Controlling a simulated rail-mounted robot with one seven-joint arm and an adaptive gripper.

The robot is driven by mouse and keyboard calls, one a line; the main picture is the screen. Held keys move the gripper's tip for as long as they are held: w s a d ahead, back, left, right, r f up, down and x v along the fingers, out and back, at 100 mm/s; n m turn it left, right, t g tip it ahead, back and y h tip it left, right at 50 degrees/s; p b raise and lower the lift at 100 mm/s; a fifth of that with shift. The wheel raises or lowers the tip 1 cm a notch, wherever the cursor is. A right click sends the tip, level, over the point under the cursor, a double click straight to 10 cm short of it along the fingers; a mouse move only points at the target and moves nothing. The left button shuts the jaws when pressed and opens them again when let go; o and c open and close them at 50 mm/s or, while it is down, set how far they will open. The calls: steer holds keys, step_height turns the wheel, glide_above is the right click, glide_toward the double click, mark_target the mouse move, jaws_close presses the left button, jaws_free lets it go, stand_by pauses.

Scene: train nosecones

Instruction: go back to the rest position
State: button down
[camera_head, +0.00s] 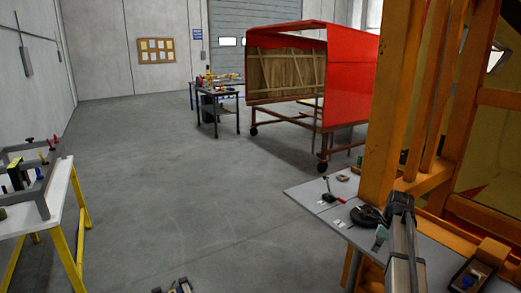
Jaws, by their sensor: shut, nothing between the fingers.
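My gripper (178,286) shows only in part at the bottom edge of the head view, left of the middle. Its small dark and grey tips are in view; the rest of it is cut off by the frame. It is shut and holds nothing that I can see. It is over the open grey floor, apart from the tables and the red nosecone shell.
A white table with yellow legs (75,226) stands at left. A grey worktop (310,200) with tools and an orange frame (395,110) are at right. A red nosecone shell (350,85) on a wheeled stand is behind. The middle floor (190,190) is clear.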

steer(key=s+a+f+n+g, duration=0.1)
steer(key=s+a+f+n, duration=0.5)
steer(key=a, duration=0.3)
steer(key=s+a+f+n, duration=0.3)
steer(key=a+f+n, duration=0.3)
steer(key=a+f, duration=0.25)
steer(key=s+a+f+n+g+h, duration=0.1)
steer(key=s+a+f+n, duration=0.9)
steer(key=s+a+n, duration=0.3)
steer(key=s+f+g, duration=0.2)
steer(key=s+f, duration=0.4)
steer(key=s, duration=0.4)
steer(key=s+f+g, duration=0.2)
steer(key=s+f, duration=0.4)
steer(key=s, duration=0.4)
steer(key=s+d+f+g, duration=0.1)
steer(key=s+f+g, duration=0.1)
steer(key=s+f, duration=0.4)
steer(key=s, duration=0.4)
steer(key=shift+s+f+g, duration=0.2)
steer(key=shift+g, duration=0.2)
